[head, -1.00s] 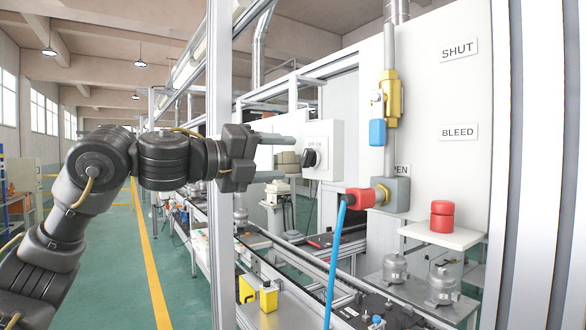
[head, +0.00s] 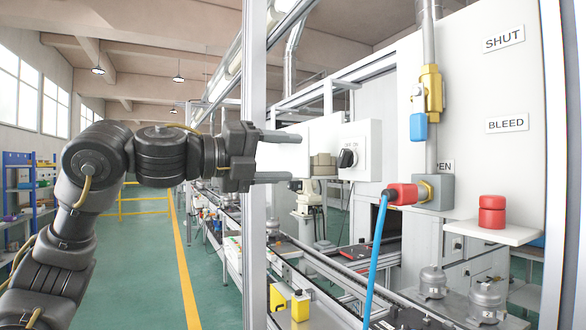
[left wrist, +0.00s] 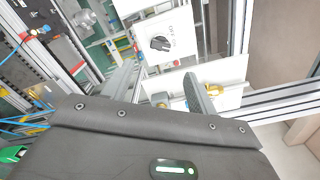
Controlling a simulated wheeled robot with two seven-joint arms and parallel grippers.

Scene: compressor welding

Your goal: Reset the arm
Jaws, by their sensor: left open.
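My left arm comes in from the left in the head view. Its gripper (head: 288,157) is open and empty, with the two fingers spread one above the other and pointing right. It is in front of the aluminium post. To the right of the fingertips is a white switch box with a black rotary knob (head: 347,158). A clear gap seems to lie between them. In the left wrist view, the fingers (left wrist: 160,88) are apart with nothing between them, and the knob (left wrist: 160,43) shows beyond them. My right gripper is in neither view.
An aluminium post (head: 255,260) stands close behind my gripper. On the right are a brass valve with a blue handle (head: 418,127), a red connector on a blue hose (head: 376,250) and a red button (head: 492,211). Open green floor (head: 140,270) lies at left.

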